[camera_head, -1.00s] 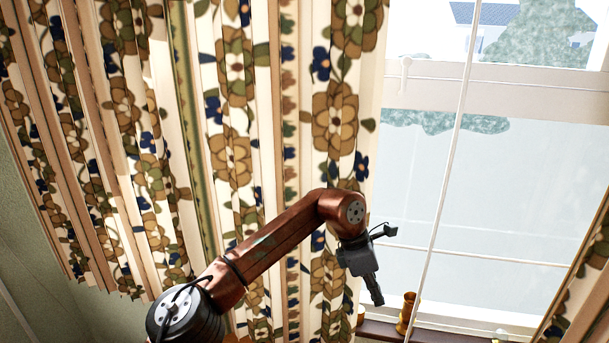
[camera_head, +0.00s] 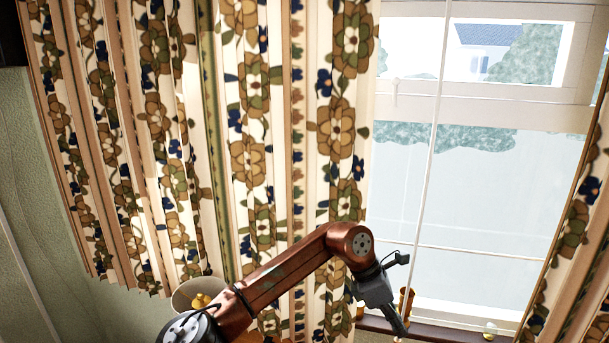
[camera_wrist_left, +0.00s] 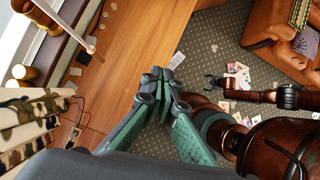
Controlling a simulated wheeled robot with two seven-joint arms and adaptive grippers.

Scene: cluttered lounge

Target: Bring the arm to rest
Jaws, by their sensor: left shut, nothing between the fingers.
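My left arm comes in from the bottom left in the head view, with a copper-brown link bent at the elbow. Its dark left gripper (camera_head: 402,328) points down in front of the window, close to the sill. In the left wrist view the green fingers (camera_wrist_left: 160,76) meet at their tips, shut and empty, above a wooden surface. Another copper arm, which looks like my right one, shows at the right of the wrist view. Its small dark gripper (camera_wrist_left: 213,81) is over the carpet, too small to tell if open.
Floral curtains (camera_head: 250,160) hang behind the arm. Cards or papers (camera_wrist_left: 238,75) litter the carpet; an orange-brown armchair (camera_wrist_left: 262,22) stands beyond.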

